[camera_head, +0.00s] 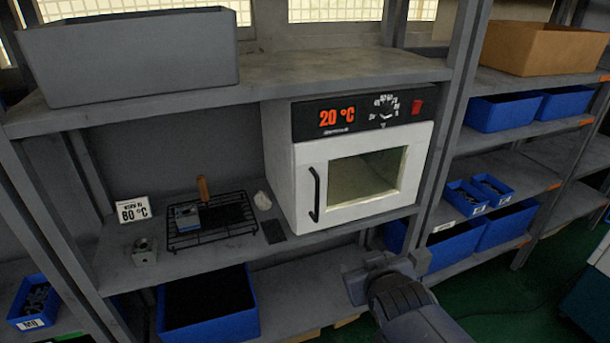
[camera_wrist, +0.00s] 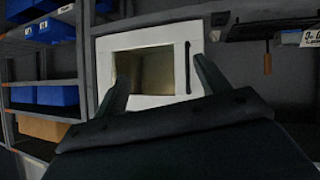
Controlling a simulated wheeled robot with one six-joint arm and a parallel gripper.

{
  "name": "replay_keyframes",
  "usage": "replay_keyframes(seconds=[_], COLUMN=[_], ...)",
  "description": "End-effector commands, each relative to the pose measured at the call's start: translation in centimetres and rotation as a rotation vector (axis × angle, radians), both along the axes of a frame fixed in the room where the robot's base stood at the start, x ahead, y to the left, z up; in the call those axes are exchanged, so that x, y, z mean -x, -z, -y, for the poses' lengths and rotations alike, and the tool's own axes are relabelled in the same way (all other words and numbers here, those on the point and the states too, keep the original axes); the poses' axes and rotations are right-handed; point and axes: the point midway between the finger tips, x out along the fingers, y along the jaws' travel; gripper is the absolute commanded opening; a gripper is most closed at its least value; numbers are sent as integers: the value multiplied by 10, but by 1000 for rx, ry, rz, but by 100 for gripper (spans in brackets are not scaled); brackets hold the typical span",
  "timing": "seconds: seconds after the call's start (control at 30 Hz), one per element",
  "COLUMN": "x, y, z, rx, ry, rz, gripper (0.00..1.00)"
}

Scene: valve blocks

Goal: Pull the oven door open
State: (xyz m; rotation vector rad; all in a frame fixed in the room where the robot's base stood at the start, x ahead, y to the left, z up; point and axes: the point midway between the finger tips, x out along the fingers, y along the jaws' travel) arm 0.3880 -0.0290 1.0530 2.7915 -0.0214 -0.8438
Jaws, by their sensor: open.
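The white oven (camera_head: 280,170) stands on the middle shelf, with a black panel (camera_head: 362,115) reading 20 °C. Its door (camera_head: 365,208) is shut and has a window (camera_head: 364,176). A dark vertical handle (camera_head: 315,194) is on the door's left side. In the wrist view the scene looks upside down; the door (camera_wrist: 148,101) and handle (camera_wrist: 188,68) show beyond my fingers, with the handle near the right finger. My gripper (camera_head: 385,266) is in front of and below the oven, open and empty, apart from the handle. Its two fingers (camera_wrist: 161,72) are spread in the wrist view.
Left of the oven are a wire rack (camera_head: 211,220) with a wooden-handled tool (camera_head: 203,190), an 80 °C sign (camera_head: 133,209) and a small metal block (camera_head: 145,252). A grey bin (camera_head: 130,60) sits above. Shelf posts (camera_head: 452,120) flank the oven. Blue bins (camera_head: 208,305) fill lower shelves.

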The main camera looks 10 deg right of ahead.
Motion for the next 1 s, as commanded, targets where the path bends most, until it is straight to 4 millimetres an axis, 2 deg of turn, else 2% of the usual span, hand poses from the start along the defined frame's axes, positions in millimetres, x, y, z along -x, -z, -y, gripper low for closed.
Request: replay_keyframes(seconds=[0.03, 0.2, 0.4, 0.5, 0.73, 0.87, 1.0], x=[-20, -78, -130, -146, -160, -163, -176], y=[-1, -12, -10, -4, 7, 7, 6], z=[4, 8, 3, -1, -8, -10, -17], rx=[1, -29, -127, -196, -326, -351, -353], ry=[-5, -73, -207, -280, -401, -426, -429], rz=[42, 209, 372, 433, 512, 526, 527], gripper=[66, 53, 36, 29, 29, 29, 29])
